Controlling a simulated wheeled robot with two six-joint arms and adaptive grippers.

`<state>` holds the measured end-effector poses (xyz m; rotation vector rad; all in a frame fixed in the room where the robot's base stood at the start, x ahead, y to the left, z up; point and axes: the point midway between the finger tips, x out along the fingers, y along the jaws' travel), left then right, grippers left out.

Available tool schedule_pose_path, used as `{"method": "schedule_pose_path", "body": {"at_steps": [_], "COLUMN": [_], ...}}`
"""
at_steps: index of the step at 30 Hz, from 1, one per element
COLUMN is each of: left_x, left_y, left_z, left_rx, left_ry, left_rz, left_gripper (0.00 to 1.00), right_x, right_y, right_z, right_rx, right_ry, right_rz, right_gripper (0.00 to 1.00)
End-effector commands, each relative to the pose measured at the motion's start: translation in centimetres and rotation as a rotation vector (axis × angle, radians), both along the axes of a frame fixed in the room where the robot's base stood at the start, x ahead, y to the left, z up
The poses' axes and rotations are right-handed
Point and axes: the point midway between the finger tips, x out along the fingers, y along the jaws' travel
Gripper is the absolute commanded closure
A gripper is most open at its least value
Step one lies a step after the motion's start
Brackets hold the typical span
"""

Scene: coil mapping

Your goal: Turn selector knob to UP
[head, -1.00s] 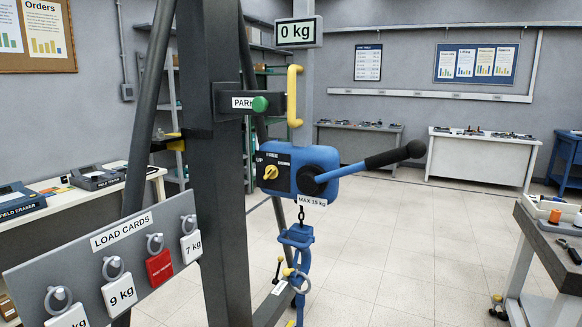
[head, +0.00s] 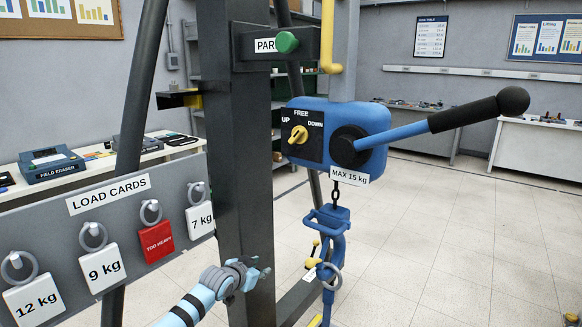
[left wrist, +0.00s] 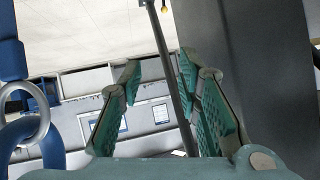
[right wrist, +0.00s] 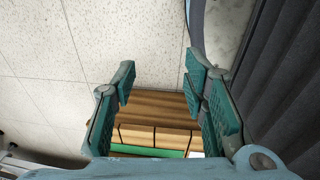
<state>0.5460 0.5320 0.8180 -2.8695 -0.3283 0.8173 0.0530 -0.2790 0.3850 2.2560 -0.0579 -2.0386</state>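The yellow selector knob (head: 298,135) sits on a black plate marked UP, FREE and DOWN, on the front of the blue hoist body (head: 345,113). I cannot tell for certain which mark it points to. My left gripper (head: 262,270) is below and left of the knob, in front of the dark post, apart from both. In the left wrist view its fingers (left wrist: 158,78) are open with nothing between them. My right gripper is outside the head view; in the right wrist view its fingers (right wrist: 160,82) are open and empty.
A blue lever with a black grip (head: 480,112) sticks out right of the hoist. A chain and blue hook (head: 327,240) hang below it. The dark post (head: 245,170) stands left of the knob, with the load cards board (head: 120,225) further left. A green button (head: 287,42) is above.

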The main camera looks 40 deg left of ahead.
Motion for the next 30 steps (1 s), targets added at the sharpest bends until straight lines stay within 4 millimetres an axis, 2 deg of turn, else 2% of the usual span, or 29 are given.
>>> {"method": "schedule_pose_path", "body": {"at_steps": [1,2,3,4,5,6,7,9,12,15,20,24,27,30], "left_x": [2.2,2.6,2.1,1.0,-0.5,-3.0,-5.0,-9.4,-13.1,-13.2,-9.5,-5.2,-2.5,-0.8], "left_y": [0.8,0.6,-0.2,-1.2,-2.3,-4.1,-5.4,-8.2,-10.5,-11.2,-11.1,-11.0,-10.9,-10.7], "left_z": [7.8,13.1,19.8,24.3,28.2,32.4,34.8,38.3,40.0,40.8,41.5,41.4,41.2,40.9], "left_rx": [0.049,0.078,0.123,0.164,0.208,0.271,0.32,0.424,0.517,0.537,0.529,0.524,0.526,0.531], "left_ry": [-0.129,-0.196,-0.277,-0.327,-0.369,-0.412,-0.432,-0.452,-0.448,-0.442,-0.443,-0.444,-0.444,-0.444], "left_rz": [-0.044,-0.077,-0.127,-0.167,-0.203,-0.25,-0.281,-0.336,-0.372,-0.386,-0.388,-0.386,-0.384,-0.381], "left_gripper": [0.69,0.69,0.69,0.69,0.69,0.69,0.69,0.69,0.69,0.69,0.69,0.69,0.69,0.69], "right_x": [0.1,0.2,0.4,0.5,0.7,0.9,1.0,1.2,1.4,1.4,1.2,0.4,-0.4,-0.6], "right_y": [-0.1,-0.1,-0.2,-0.2,-0.3,-0.4,-0.5,-0.7,-0.9,-1.1,-0.8,0.2,1.2,1.9], "right_z": [-2.9,-3.8,-5.0,-5.9,-6.7,-7.8,-8.5,-9.7,-10.3,-9.3,-6.1,-3.8,-3.3,-3.2], "right_rx": [-0.001,-0.002,-0.003,-0.004,-0.005,-0.007,-0.009,-0.012,-0.016,-0.018,-0.012,0.005,0.019,0.029], "right_ry": [-0.002,-0.004,-0.007,-0.008,-0.01,-0.013,-0.015,-0.019,-0.021,-0.021,-0.019,-0.008,0.005,0.009], "right_rz": [0.002,0.003,0.005,0.007,0.009,0.011,0.013,0.017,0.02,0.019,0.007,-0.009,-0.016,-0.019], "right_gripper": [0.6,0.6,0.6,0.6,0.6,0.6,0.6,0.6,0.6,0.6,0.6,0.6,0.6,0.6]}}
